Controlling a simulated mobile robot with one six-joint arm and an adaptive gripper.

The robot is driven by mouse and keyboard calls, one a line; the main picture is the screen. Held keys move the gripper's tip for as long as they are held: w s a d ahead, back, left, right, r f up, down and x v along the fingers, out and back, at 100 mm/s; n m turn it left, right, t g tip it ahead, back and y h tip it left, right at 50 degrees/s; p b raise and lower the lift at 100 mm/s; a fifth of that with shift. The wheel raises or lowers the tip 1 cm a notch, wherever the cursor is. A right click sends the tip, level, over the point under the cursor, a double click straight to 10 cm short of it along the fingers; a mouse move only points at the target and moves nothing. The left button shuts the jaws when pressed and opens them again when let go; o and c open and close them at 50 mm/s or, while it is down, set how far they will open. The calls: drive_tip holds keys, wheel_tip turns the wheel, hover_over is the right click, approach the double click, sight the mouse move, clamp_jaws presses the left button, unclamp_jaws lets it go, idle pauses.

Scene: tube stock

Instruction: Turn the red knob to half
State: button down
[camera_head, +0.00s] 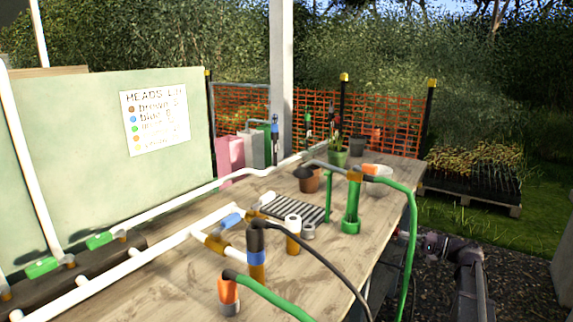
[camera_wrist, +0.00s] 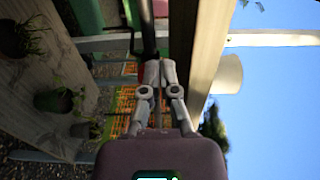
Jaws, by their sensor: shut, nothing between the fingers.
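No red knob shows clearly in either view. In the wrist view a small red patch (camera_wrist: 142,70) shows just beside and behind my fingertips; I cannot tell whether it is the knob or whether the fingers touch it. My gripper (camera_wrist: 159,66) is shut and empty, its two fingertips together in front of a dark upright bar (camera_wrist: 147,35). In the head view, part of my arm stands low at the right, beyond the table's edge, and the fingers cannot be made out there. The setting of any knob is not visible.
The wooden table (camera_head: 180,270) carries white pipes (camera_head: 110,275), a black-topped fitting (camera_head: 256,250), an orange-capped fitting (camera_head: 228,290), a green tube (camera_head: 351,205) with a green hose, and flowerpots (camera_head: 338,158). A sign (camera_head: 155,117) hangs on the pale board. A wooden beam (camera_wrist: 207,45) is close beside my fingers.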

drive_tip(key=shift+v, duration=2.1)
drive_tip(key=shift+s+d+f+b, duration=0.1)
drive_tip(key=shift+s+f+b, duration=0.05)
drive_tip(key=shift+f+b, duration=0.15)
drive_tip(key=shift+s+d+f+b, duration=0.15)
drive_tip(key=shift+d+f+b, duration=0.1)
drive_tip(key=shift+f+b, duration=0.2)
drive_tip(key=x, duration=0.7)
drive_tip(key=shift+w+d, duration=0.25)
drive_tip(key=shift+w, duration=0.05)
idle(0.7)
drive_tip(key=shift+r, duration=0.15)
idle(0.5)
drive_tip(key=shift+s, duration=0.1)
